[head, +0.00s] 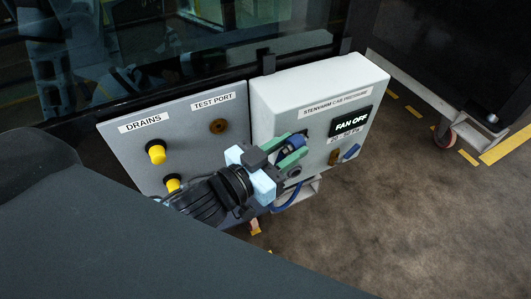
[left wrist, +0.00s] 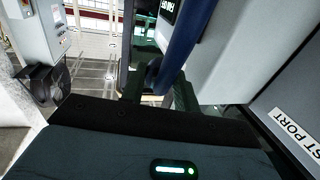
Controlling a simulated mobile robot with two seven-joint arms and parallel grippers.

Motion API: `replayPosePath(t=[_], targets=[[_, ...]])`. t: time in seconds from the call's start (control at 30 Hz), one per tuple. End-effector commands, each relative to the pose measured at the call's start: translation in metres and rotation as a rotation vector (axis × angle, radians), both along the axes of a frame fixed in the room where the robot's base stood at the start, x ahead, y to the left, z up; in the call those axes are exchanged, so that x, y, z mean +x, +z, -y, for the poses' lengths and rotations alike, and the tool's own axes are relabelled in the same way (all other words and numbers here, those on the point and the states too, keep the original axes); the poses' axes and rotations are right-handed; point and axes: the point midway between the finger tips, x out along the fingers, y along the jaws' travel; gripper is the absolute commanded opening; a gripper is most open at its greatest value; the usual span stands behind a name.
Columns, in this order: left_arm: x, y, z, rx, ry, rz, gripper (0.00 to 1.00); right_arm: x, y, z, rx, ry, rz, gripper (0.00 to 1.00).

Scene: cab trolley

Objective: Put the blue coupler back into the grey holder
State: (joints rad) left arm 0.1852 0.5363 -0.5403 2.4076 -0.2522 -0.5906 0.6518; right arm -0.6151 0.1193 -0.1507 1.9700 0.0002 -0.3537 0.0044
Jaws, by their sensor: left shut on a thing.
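My left gripper (head: 293,152) is in front of the white pressure box, its green fingers shut on the blue coupler (head: 296,141). The coupler's end is close to the box front; whether it touches is hidden. In the left wrist view a dark blue tube-like part (left wrist: 180,45) runs up from between the fingers (left wrist: 160,92). A blue hose (head: 289,199) hangs in a curve below the gripper. A grey piece with a round dark opening (head: 294,172), which looks like the holder, sits just below the fingers, partly covered. My right gripper is not in view.
The white pressure box (head: 300,85) carries a "FAN OFF" display (head: 351,121) and a blue knob (head: 351,152). The grey panel (head: 185,120) on the left has yellow drain knobs (head: 156,152) and a brown test port (head: 218,126). Open floor (head: 410,210) lies to the right.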

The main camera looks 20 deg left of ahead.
Motion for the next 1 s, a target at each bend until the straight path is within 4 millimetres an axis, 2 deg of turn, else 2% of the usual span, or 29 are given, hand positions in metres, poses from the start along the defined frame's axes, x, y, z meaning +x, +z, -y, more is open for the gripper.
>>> replayPosePath(t=[0.2,0.4,0.6,1.0], targets=[[0.008,0.019,0.026,0.003,-0.123,0.005,0.0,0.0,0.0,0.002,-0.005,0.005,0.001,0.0],[0.012,0.029,0.042,0.002,-0.2,0.004,0.0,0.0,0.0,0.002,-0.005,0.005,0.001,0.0],[0.013,0.033,0.048,0.001,-0.232,-0.001,0.0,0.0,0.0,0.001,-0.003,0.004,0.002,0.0],[0.013,0.033,0.049,0.0,-0.23,0.0,0.0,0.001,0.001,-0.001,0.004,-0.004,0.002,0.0]])
